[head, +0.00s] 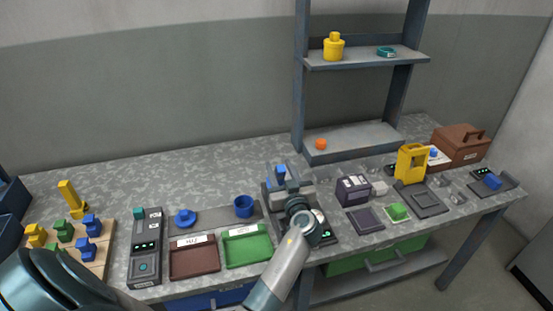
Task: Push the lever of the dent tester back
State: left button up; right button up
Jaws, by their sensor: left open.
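A dark device (327,237) with a small lit display stands at the bench's front middle, largely covered by my left arm; it may be the dent tester. A blue upright part (281,173) shows just beyond my left gripper; I cannot tell whether it is the lever. My left gripper (285,185) is open over this device, close to the blue part; whether they touch is unclear. My right gripper is not in view.
Left of the device are a brown-red tray (194,263), a green tray (247,251), a blue cup (243,206) and a dark panel unit (146,245). A grey shelf rack (350,143) stands behind. The bench's back left is clear.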

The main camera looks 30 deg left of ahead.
pick_arm(q)
jog(key=shift+w+a, duration=0.1)
jog(key=shift+w, duration=0.05)
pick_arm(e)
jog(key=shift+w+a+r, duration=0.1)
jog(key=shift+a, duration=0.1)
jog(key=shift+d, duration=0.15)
pick_arm(q)
grip_shut()
jog(key=shift+r, duration=0.1)
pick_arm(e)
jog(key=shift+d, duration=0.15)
